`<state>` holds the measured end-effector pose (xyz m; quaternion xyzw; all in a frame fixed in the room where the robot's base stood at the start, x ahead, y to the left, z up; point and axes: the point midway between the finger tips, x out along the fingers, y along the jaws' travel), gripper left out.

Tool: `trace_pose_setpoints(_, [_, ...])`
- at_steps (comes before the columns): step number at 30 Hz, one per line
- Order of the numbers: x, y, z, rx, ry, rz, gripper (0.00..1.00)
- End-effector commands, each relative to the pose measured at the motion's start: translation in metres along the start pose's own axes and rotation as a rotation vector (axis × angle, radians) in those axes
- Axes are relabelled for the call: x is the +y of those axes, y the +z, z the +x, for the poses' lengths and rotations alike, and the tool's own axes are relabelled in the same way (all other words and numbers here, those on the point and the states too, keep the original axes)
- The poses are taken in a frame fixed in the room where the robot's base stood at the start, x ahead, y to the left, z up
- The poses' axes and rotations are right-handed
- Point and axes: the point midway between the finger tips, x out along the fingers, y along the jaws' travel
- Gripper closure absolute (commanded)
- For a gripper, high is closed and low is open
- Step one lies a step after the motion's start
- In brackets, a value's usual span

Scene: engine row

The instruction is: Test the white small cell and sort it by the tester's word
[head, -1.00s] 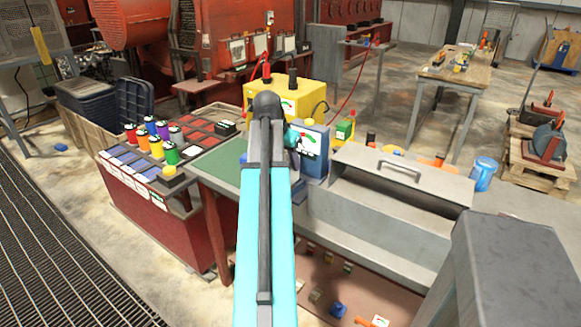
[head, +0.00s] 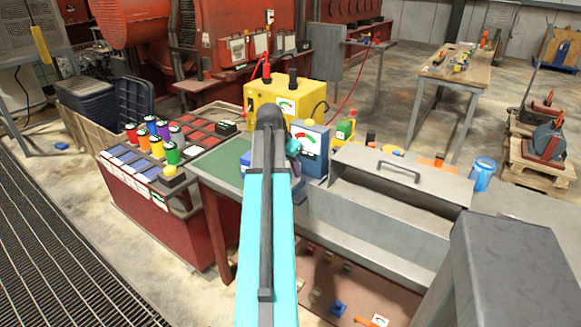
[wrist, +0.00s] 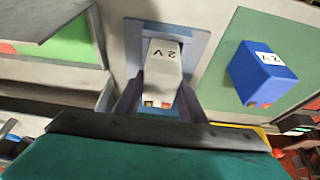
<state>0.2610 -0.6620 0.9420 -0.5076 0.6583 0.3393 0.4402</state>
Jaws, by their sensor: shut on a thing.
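The white small cell (wrist: 162,68) shows in the wrist view with a "2 V" label and small coloured terminals at its lower end. My gripper (wrist: 160,92) is shut on it, one finger along each side. The cell is over or in a blue-grey holder (wrist: 202,45); I cannot tell whether it touches the bottom. In the head view the blue-grey tester (head: 311,141) shows a dial with red and green on its face. I cannot read its needle surely.
A blue cell (wrist: 262,72) marked "2 V" lies on the green mat right of the holder. A yellow box (head: 262,98) with a gauge stands behind the tester. A red stand (head: 160,215) with several coloured cells is at left, a grey metal box (head: 375,225) at right.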

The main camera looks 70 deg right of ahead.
Motion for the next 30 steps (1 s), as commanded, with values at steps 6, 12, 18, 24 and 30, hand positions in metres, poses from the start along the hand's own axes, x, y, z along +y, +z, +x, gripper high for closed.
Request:
trace_pose_setpoints(6, [0.000,0.000,0.001,0.002,-0.001,0.000,1.00])
trace_pose_setpoints(12, [0.000,0.001,0.002,0.000,0.000,0.000,0.45])
trace_pose_setpoints(18, [0.000,0.001,0.002,0.000,0.000,0.000,0.45])
trace_pose_setpoints(24, [0.000,-0.001,-0.001,0.000,0.000,0.000,0.45])
trace_pose_setpoints(30, [0.000,-0.001,-0.015,0.002,-0.001,0.000,0.45])
